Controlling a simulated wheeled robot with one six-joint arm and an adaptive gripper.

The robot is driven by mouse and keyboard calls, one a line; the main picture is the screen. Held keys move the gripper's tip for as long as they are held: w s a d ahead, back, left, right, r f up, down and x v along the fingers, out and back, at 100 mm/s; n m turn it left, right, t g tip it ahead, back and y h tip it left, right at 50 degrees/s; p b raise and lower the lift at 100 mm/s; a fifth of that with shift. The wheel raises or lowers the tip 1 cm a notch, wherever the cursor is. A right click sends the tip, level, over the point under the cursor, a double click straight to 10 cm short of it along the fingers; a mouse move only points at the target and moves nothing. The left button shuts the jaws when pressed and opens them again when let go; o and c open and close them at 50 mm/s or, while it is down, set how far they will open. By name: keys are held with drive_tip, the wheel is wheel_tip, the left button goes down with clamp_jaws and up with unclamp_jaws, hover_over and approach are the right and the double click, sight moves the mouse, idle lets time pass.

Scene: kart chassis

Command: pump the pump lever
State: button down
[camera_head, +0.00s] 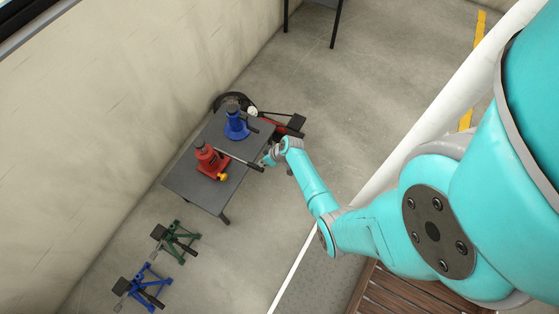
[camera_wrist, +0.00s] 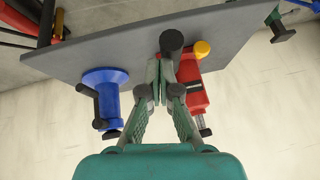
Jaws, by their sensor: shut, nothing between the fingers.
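The red jack (camera_head: 210,160) stands upright on the dark grey table. Its long dark pump lever (camera_head: 240,159) sticks out past the table's right edge. The lever's round black end (camera_wrist: 171,41) faces the camera in the wrist view, with the red jack (camera_wrist: 190,85) partly hidden behind my fingers. My gripper (camera_head: 268,159) is at the lever's outer end. In the wrist view my gripper (camera_wrist: 160,72) is shut and its fingertips are right by the lever end, overlapping it in the picture. I cannot tell whether they touch it.
A blue jack (camera_head: 236,124) with a short handle stands on the table (camera_head: 190,183) behind the red one. Green (camera_head: 175,242) and blue (camera_head: 143,287) stands sit on the floor in front. A tyre and red gear lie behind the table.

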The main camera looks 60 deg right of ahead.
drive_tip(key=s+d+r, duration=0.1)
drive_tip(key=s+r, duration=0.5)
drive_tip(key=shift+s+d, duration=0.2)
drive_tip(key=shift+d, duration=0.05)
idle(1.0)
drive_tip(key=s+a+r+t+h, duration=0.1)
drive_tip(key=s+a+r+h, duration=0.15)
drive_tip(key=s+a, duration=0.5)
drive_tip(key=s+a+r+t+h, duration=0.1)
drive_tip(key=s+a+r, duration=0.25)
drive_tip(key=a, duration=0.65)
drive_tip(key=s+a+r+t, duration=0.2)
drive_tip(key=s+a+r, duration=0.1)
drive_tip(key=r, duration=0.7)
drive_tip(key=s+a+r+t+y, duration=0.1)
drive_tip(key=s+r, duration=0.4)
drive_tip(key=r, duration=0.6)
drive_tip(key=s+a+r+t, duration=0.3)
drive_tip(key=s+a+r, duration=0.1)
drive_tip(key=r, duration=0.7)
drive_tip(key=shift+s+a+n+t+y, duration=0.3)
drive_tip(key=shift+a+n+t+y, duration=0.05)
drive_tip(key=shift+n+t, duration=0.05)
